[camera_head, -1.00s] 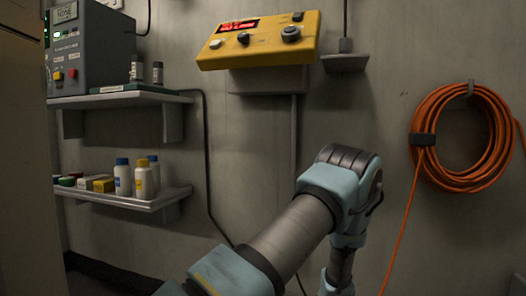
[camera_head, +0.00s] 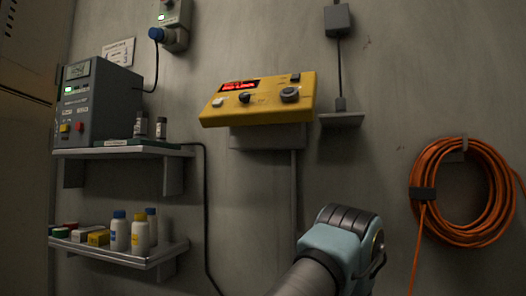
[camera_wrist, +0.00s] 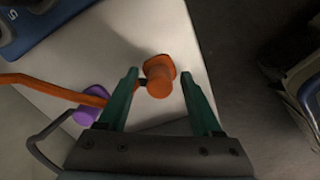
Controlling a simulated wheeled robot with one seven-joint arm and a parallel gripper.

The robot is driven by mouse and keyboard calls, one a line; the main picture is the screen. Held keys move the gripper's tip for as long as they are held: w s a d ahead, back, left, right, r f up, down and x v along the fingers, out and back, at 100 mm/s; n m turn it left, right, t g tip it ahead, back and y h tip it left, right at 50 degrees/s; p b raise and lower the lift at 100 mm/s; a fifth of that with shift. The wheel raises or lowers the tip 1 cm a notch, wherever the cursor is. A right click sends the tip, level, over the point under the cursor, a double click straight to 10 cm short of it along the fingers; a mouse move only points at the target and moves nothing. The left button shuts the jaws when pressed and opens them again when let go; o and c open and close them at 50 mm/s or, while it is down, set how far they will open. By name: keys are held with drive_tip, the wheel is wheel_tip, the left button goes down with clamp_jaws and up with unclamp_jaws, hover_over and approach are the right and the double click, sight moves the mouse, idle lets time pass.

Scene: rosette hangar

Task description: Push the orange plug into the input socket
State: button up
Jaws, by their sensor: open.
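In the wrist view, the orange plug (camera_wrist: 160,78) stands on a pale flat surface (camera_wrist: 85,50). My gripper (camera_wrist: 161,84) has its two green fingers spread wide, with the plug between their tips as seen from the wrist. I cannot tell whether either finger touches it. An orange cable (camera_wrist: 50,88) comes in from the left and passes behind the left finger. In the head view my gripper is below the picture. I cannot pick out the input socket in either view.
A purple piece (camera_wrist: 90,104) lies left of the left finger. In the head view, a yellow control box (camera_head: 262,108), a coiled orange cable (camera_head: 425,222), a grey instrument (camera_head: 100,100) and shelves with bottles (camera_head: 119,232) are along the wall. Dark floor shows right of the pale surface.

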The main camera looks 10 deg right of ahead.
drive_tip(key=shift+p, duration=0.35)
idle(0.3)
clamp_jaws()
idle(0.4)
drive_tip(key=shift+r, duration=0.15)
idle(0.9)
drive_tip(key=shift+r+p, duration=2.75)
drive_tip(key=shift+r, duration=0.15)
